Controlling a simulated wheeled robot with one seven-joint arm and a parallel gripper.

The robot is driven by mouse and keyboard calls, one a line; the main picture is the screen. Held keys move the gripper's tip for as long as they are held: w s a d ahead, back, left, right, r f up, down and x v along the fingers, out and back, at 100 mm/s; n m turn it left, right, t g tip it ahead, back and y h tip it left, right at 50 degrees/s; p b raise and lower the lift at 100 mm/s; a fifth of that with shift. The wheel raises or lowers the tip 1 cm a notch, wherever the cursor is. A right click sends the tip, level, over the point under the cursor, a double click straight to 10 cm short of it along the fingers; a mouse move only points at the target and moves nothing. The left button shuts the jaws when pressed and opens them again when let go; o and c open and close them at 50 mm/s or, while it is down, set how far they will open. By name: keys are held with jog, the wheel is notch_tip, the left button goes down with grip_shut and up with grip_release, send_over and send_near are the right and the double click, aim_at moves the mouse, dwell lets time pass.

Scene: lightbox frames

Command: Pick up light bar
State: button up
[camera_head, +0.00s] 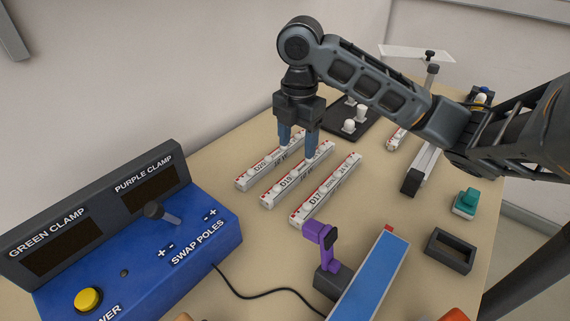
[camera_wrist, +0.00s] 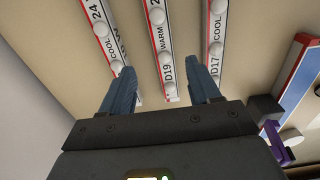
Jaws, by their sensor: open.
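Three white light bars with red markings lie side by side on the table: a left bar (camera_head: 258,175), a middle bar (camera_head: 282,186) and a right bar (camera_head: 326,190). In the wrist view the left bar (camera_wrist: 101,32) reads COOL, the middle bar (camera_wrist: 160,45) reads WARM and D19, and the right bar (camera_wrist: 215,40) reads COOL and D17. My gripper (camera_head: 298,150) points down over the far part of the bars, open and empty. In the wrist view its blue-grey fingers (camera_wrist: 161,78) appear on either side of the middle bar. Their exact height above it is unclear.
A blue control box (camera_head: 150,235) stands at the front left. A purple clamp (camera_head: 322,240) and a blue panel (camera_head: 375,275) are in front of the bars. A black tray with white knobs (camera_head: 368,118) lies behind them. A teal button (camera_head: 466,203) is at right.

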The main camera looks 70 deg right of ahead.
aim_at(299, 166)
jog(key=shift+s+d+f+p, duration=0.1)
jog(key=shift+s+f+p, duration=0.05)
jog(key=shift+f, duration=1.75)
jog(key=shift+s+d+f+p, duration=0.1)
jog(key=shift+f+p, duration=0.05)
jog(key=shift+f, duration=1.75)
grip_shut()
